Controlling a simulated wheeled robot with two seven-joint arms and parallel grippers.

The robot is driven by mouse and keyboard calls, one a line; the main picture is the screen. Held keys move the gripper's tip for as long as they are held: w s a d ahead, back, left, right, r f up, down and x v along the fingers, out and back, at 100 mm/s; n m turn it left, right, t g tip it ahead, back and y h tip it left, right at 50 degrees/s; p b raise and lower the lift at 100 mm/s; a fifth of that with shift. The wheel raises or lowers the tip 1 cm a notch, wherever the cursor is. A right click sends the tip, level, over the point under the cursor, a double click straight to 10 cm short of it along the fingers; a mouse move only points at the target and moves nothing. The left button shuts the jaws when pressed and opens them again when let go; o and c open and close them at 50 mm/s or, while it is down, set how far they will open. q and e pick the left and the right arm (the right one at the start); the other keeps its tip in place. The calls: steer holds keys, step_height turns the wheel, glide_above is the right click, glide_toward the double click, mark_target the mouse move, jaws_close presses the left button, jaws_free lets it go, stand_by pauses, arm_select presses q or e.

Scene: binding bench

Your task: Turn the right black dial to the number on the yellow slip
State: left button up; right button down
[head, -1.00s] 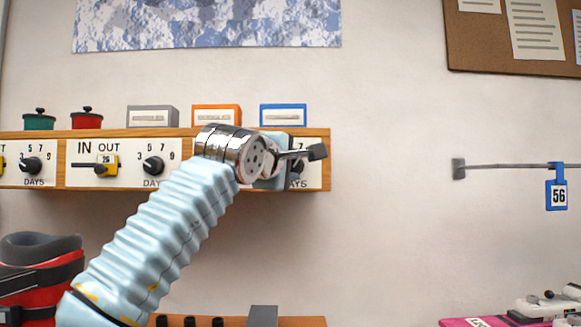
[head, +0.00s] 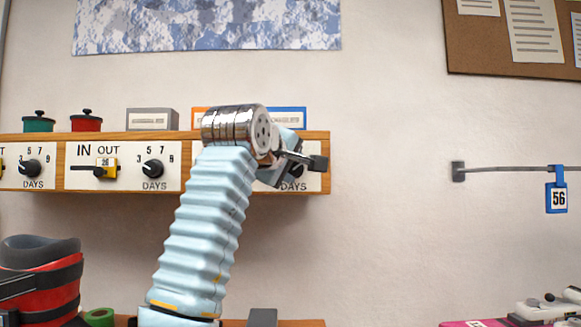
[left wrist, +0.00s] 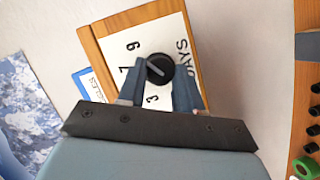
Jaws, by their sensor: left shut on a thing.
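The right black dial (left wrist: 159,69) shows in the left wrist view, a round knob with a pale line across it. The numbers 3, 7 and 9 and the word DAYS show around it on the white panel (left wrist: 178,35). My left gripper (left wrist: 160,72) is shut on the dial, one finger on each side. The pale line slants toward the 7 and 9 side, but its exact number is unclear. In the head view my left gripper (head: 285,168) hides most of that panel. My right gripper is out of view.
A second black dial (head: 153,169) is on the middle panel and another dial (head: 30,168) further left. Small labelled boxes (head: 152,118) and pots (head: 86,121) stand on the wooden shelf (head: 190,188). A blue 56 tag (head: 556,197) hangs from a rail at right.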

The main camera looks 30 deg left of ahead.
arm_select(q)
steer(key=o, duration=1)
steer(key=shift+d+f, duration=0.1)
steer(key=shift+o, duration=0.2)
steer(key=shift+s, duration=0.35)
steer(key=b+v, duration=0.1)
steer(key=v, duration=1.2)
steer(key=shift+b, duration=0.3)
steer(key=shift+d, duration=0.1)
